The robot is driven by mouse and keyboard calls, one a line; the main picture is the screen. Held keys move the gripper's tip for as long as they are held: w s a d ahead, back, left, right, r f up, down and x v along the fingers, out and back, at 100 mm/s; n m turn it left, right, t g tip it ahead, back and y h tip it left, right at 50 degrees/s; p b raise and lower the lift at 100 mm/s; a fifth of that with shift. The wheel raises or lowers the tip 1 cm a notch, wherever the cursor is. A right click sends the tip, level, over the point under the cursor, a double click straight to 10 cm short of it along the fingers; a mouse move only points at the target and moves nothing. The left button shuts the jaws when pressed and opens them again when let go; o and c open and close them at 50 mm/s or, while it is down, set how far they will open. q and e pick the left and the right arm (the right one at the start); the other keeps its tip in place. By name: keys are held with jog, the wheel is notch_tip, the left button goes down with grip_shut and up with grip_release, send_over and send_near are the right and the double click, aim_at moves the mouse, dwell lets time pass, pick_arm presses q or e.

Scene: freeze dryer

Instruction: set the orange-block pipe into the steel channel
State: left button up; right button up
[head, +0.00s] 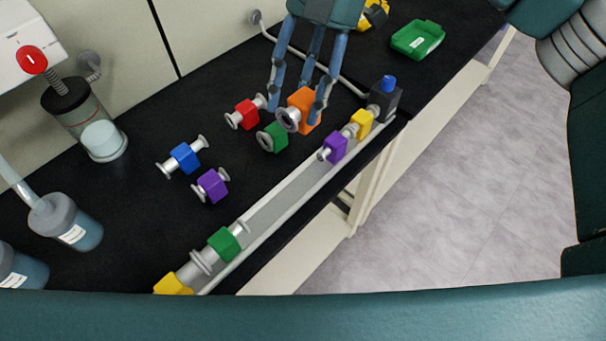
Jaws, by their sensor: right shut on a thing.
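The orange-block pipe (303,108) has an orange cube with a round steel flange facing the lower left. My right gripper (297,106) comes down from the top and is shut on it, with blue fingers on both sides. The pipe is at the back of the steel channel's right half, apart from it. The steel channel (278,207) runs along the bench's front edge. A yellow-block pipe (173,284) and a green-block pipe (224,244) sit at its left end. A purple-block pipe (335,147) and a yellow-block pipe (361,124) sit at its right end. The middle stretch is empty. My left gripper is not visible.
Loose red (246,114), green (275,138), blue (184,158) and purple (211,186) pipes lie on the black bench. A dark block with a blue knob (386,97) ends the channel. A green tray (418,40) is farther back. Bottles stand at left.

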jog(key=shift+f, duration=0.1)
notch_tip(320, 180, down, 19)
jog(key=p, duration=0.4)
jog(key=shift+f+p, duration=0.2)
jog(key=shift+p, duration=0.1)
jog(key=o, duration=1.4)
jog(key=shift+c, duration=0.2)
jog(key=shift+r, duration=0.1)
jog(key=b+v, duration=0.3)
jog(key=v, duration=0.9)
jog(key=shift+s, duration=0.2)
jog(key=shift+s, duration=0.1)
